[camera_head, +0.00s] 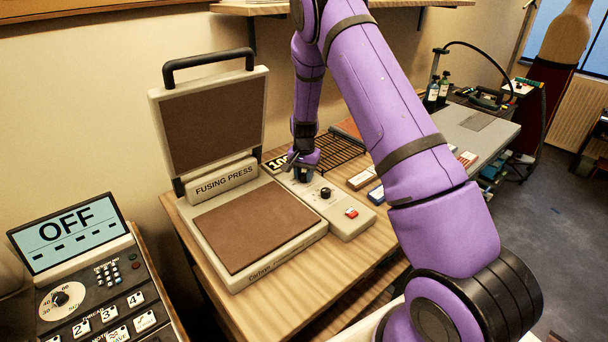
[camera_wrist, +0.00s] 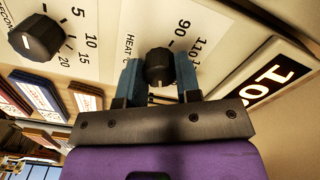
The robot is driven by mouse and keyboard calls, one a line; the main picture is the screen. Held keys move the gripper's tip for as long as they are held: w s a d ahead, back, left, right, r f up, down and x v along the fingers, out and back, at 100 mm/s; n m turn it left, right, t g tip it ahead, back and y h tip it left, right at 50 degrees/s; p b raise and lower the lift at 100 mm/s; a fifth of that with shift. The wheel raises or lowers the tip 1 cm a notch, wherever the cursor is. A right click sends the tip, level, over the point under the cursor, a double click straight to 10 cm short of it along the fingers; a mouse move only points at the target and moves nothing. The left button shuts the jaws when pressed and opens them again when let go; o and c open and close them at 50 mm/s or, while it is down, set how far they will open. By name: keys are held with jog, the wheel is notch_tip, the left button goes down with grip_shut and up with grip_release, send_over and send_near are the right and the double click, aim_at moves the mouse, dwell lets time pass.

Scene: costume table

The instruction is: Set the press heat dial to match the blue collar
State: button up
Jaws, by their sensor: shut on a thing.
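The fusing press (camera_head: 211,180) stands on a wooden table with its lid up. In the wrist view its black heat dial (camera_wrist: 159,67) sits between the blue fingers of my gripper (camera_wrist: 160,76), which is shut on it. Printed marks 90 and 110 show beside the dial. A lit readout (camera_wrist: 268,84) starts with 10; its last digit is hard to read. I cannot pick out a blue collar for certain.
The seconds dial (camera_head: 326,193) and a red switch (camera_head: 351,212) are nearer on the panel. Small blocks, one blue-edged (camera_head: 376,195), lie right of the press, near a black wire rack (camera_head: 335,155). A machine reading OFF (camera_head: 66,234) stands at left.

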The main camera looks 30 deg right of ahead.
aim_at(304, 174)
jog(key=shift+m, duration=1)
jog(key=o, duration=0.9)
notch_tip(304, 174, up, 11)
jog(key=shift+f, duration=0.1)
